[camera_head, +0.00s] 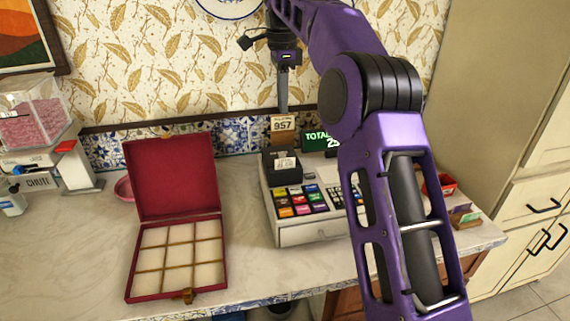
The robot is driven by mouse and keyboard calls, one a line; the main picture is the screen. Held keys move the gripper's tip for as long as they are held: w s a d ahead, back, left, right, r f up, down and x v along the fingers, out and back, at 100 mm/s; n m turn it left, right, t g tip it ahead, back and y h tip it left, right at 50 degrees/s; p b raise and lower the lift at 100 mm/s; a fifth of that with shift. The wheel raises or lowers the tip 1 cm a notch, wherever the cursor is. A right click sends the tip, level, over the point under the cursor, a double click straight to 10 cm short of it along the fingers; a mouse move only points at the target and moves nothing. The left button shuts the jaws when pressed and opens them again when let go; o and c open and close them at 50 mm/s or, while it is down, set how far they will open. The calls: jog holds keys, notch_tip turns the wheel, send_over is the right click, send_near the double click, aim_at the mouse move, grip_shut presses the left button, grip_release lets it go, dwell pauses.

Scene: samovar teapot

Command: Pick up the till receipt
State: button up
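The till receipt (286,162) is a small white paper at the front of the black printer (279,179) on the left of the cash register (312,236). Any print on it is too small to read. My gripper (283,108) hangs above and behind the printer, pointing down. Its fingers show as one narrow grey strip, so I cannot tell if they are open or shut. Their tips end near the top of a brown holder (283,138) with a card reading 957. No receipt shows in my gripper.
An open red box (175,180) with an empty divided tray stands left of the register. A pink-filled dispenser (35,120) is at far left. Small red items (445,184) sit at right.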

send_over(285, 158)
jog(key=f, duration=0.6)
jog(key=f+b, duration=0.1)
jog(key=f, duration=0.3)
jog(key=shift+s+a+f, duration=0.1)
jog(key=shift+s+a, duration=0.1)
jog(key=shift+a, duration=0.1)
jog(key=shift+w+d+f, duration=0.1)
jog(key=shift+d+f, duration=0.05)
jog(key=shift+f, duration=1.15)
jog(key=shift+w+d+f, duration=0.1)
jog(key=shift+d+f, duration=0.05)
jog(key=shift+f, duration=1.15)
grip_shut()
